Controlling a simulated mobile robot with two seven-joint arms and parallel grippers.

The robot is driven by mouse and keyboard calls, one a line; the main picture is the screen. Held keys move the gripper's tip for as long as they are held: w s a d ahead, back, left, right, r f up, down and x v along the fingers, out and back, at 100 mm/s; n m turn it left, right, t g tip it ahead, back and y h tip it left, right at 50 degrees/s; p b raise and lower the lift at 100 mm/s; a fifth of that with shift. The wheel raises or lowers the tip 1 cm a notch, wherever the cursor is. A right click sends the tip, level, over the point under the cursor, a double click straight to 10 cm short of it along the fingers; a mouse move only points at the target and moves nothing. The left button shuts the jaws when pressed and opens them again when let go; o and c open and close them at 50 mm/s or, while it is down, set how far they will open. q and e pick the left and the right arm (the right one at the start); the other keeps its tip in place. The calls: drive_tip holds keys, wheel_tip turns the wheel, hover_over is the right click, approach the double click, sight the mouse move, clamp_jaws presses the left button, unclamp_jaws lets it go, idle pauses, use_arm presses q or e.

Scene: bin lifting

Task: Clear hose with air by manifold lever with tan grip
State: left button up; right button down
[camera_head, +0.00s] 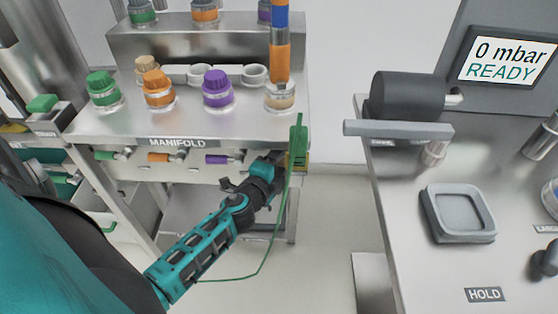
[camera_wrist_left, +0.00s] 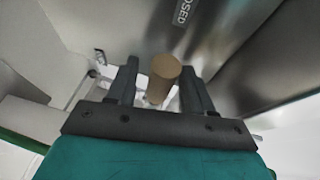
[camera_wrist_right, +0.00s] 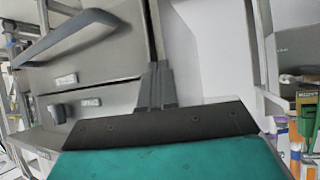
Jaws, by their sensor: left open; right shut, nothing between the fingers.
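The manifold (camera_head: 178,143) is a steel bench with a labelled front edge. Levers with green (camera_head: 105,155), orange (camera_head: 158,157) and purple (camera_head: 217,159) grips stick out below that edge. My left gripper (camera_head: 277,164) is at the right end of this row, where it hides the tan-grip lever in the head view. In the left wrist view, the tan grip (camera_wrist_left: 163,67) lies between the two open fingers of my left gripper (camera_wrist_left: 160,88); contact cannot be told. My right gripper (camera_wrist_right: 158,84) is shut and empty in the right wrist view, and out of the head view.
Capped bottles, including a purple-capped one (camera_head: 217,90), stand on the manifold. At right, a bench holds a grey tray (camera_head: 458,212) and a display (camera_head: 508,60) reading 0 mbar READY.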

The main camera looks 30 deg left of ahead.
use_arm(q)
drive_tip(key=shift+c, duration=0.2)
clamp_jaws()
idle(0.3)
